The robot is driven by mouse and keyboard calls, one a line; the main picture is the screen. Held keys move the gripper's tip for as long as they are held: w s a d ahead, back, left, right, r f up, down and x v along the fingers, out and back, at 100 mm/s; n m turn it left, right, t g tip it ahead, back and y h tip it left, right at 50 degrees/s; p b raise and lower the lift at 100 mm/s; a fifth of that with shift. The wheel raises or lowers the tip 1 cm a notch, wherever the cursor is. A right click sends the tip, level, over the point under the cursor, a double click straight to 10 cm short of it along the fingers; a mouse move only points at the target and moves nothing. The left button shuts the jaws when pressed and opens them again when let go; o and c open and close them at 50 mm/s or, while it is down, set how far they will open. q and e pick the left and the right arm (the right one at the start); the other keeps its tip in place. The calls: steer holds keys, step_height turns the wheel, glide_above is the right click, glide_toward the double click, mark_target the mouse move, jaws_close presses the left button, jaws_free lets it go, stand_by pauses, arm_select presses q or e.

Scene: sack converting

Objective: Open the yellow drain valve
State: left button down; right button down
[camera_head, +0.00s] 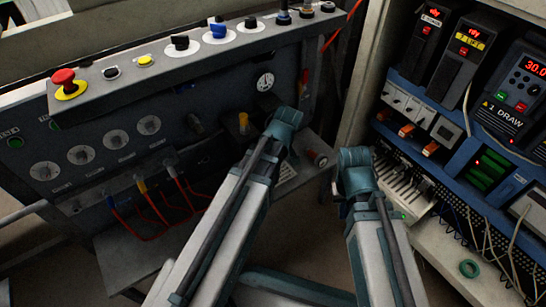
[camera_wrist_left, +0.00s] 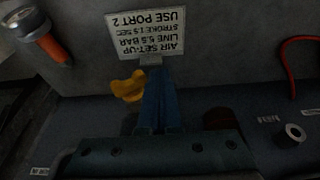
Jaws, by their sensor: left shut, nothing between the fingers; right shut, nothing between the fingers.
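The yellow valve handle (camera_wrist_left: 130,87) shows in the left wrist view, just left of the blue fingers of my left gripper (camera_wrist_left: 158,85). Those fingers are shut and empty, right beside the handle. I cannot tell whether they touch it. In the head view, my left arm's end (camera_head: 284,122) is in front of the dark panel and hides part of it. A yellow part (camera_head: 243,123) shows on the panel to its left; I cannot tell whether it is the same valve. My right gripper (camera_head: 356,168) is shut and empty to the right, its fingertips mostly hidden.
A white air set-up sign (camera_wrist_left: 150,34) stands just beyond the left fingers. An orange-and-black torch (camera_wrist_left: 36,35) is at upper left. The control panel (camera_head: 100,125) carries dials and hoses. A rack of drives (camera_head: 480,110) stands to the right. A green ring (camera_head: 469,268) lies on its ledge.

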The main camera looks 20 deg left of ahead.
arm_select(q)
steer(key=shift+w, duration=0.1)
stand_by(0.5)
steer(key=shift+w+d+r, duration=0.25)
steer(key=shift+w+d, duration=0.25)
steer(key=shift+w, duration=0.1)
steer(key=shift+p, duration=0.3)
steer(key=shift+d+r+p, duration=0.15)
steer(key=shift+r+p, duration=0.15)
steer(key=shift+r, duration=0.1)
steer(key=s+p+v, duration=0.1)
steer(key=p+v, duration=1.1)
steer(key=v, duration=0.1)
steer(key=shift+a+p, duration=0.25)
steer(key=shift+p, duration=0.05)
steer(key=shift+w, duration=0.1)
